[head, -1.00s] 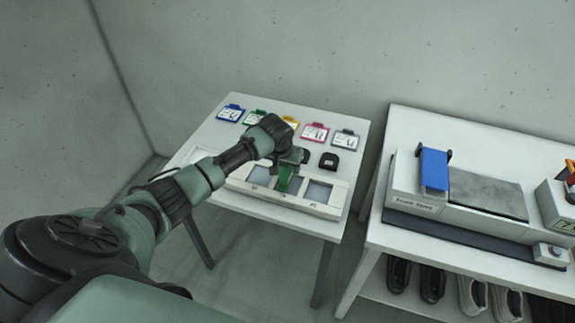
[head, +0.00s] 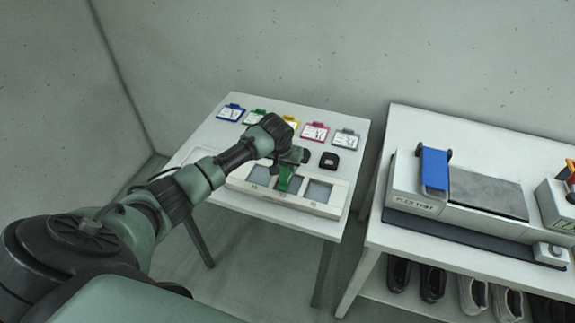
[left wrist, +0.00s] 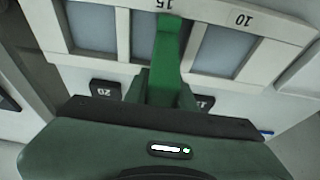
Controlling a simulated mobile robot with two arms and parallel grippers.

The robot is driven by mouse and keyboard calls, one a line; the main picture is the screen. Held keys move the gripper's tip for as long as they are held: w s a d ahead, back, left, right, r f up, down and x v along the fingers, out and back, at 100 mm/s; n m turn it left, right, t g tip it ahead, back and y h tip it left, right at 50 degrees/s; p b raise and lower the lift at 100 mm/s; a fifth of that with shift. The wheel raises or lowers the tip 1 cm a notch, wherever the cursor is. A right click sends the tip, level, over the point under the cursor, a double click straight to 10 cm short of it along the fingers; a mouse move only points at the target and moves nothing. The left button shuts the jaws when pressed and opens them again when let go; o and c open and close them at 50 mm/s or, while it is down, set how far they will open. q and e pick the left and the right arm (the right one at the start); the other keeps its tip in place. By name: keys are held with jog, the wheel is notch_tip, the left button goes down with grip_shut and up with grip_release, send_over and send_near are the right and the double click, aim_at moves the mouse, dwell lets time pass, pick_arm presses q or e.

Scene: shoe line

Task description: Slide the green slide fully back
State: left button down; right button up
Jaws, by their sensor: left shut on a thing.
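The green slide (head: 283,181) is a narrow upright-looking strip on the white panel with windows (head: 327,210), near its middle window. In the left wrist view the gripper (left wrist: 170,98) hides that end and the fingertips are hard to make out. My right gripper is not in view.
Several coloured cards, among them a pink one (head: 315,133), lie along the table's back. A black block (head: 329,160) sits right of my gripper. A second table (head: 450,125) with a machine and a blue piece (head: 435,169) stands to the right, shoes below.

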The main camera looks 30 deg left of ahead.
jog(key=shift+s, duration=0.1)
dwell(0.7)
pick_arm(q)
jog(key=s+a, duration=0.1)
jog(key=a, duration=0.4)
jog(key=s+a, duration=0.1)
jog(key=a, duration=0.5)
jog(key=s+a+b, duration=0.1)
jog(key=a, duration=0.4)
jog(key=shift+s+a, duration=0.15)
jog(key=shift+s, duration=0.25)
jog(key=shift+a+r, duration=0.1)
jog(key=shift+a, duration=0.2)
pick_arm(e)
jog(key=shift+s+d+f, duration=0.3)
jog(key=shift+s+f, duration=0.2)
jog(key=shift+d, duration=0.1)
pick_arm(q)
jog(key=c, duration=1.2)
grip_release()
jog(key=shift+s+a, duration=0.1)
jog(key=shift+o, duration=0.2)
jog(key=shift+a, duration=0.1)
